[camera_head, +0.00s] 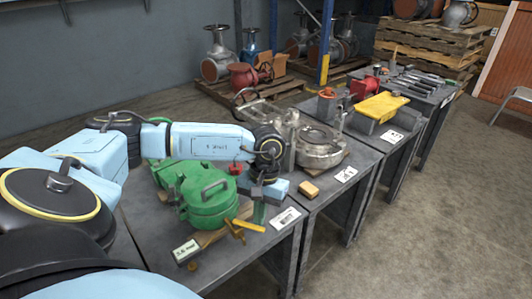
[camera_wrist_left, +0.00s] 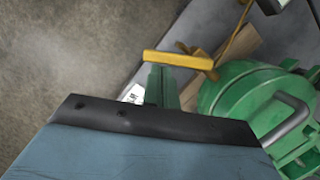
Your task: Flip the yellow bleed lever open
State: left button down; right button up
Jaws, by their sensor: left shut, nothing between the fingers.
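The yellow bleed lever (camera_head: 248,225) is a short flat bar beside the green valve (camera_head: 207,200), near the front edge of the workbench. In the left wrist view the lever (camera_wrist_left: 178,60) lies crosswise, just beyond my fingertips. The green valve (camera_wrist_left: 240,98) is to its lower right there, with a grey handle. My left gripper (camera_head: 259,212) is shut and empty, pointing down close behind the lever. Its green fingers (camera_wrist_left: 161,80) are together in the wrist view and overlap the lever's near edge. I cannot tell if they touch it. My right gripper is not in view.
A brass fitting (camera_head: 235,231) is close beside the lever. A wooden block (camera_head: 309,189) and a grey metal valve (camera_head: 318,146) are on the bench to the right. White labels (camera_head: 286,217) lie near the bench edge. The floor (camera_head: 400,230) to the right is clear.

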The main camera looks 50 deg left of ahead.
pick_arm(q)
jog(key=m, duration=0.1)
jog(key=s+d+m, duration=0.1)
jog(key=shift+m+y, duration=0.3)
jog(key=shift+m, duration=0.1)
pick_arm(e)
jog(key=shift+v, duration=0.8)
pick_arm(q)
jog(key=shift+s+a+b, duration=0.15)
jog(key=shift+b, duration=0.15)
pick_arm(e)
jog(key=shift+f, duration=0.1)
pick_arm(q)
jog(key=shift+s+a, duration=0.2)
jog(key=shift+a, duration=0.35)
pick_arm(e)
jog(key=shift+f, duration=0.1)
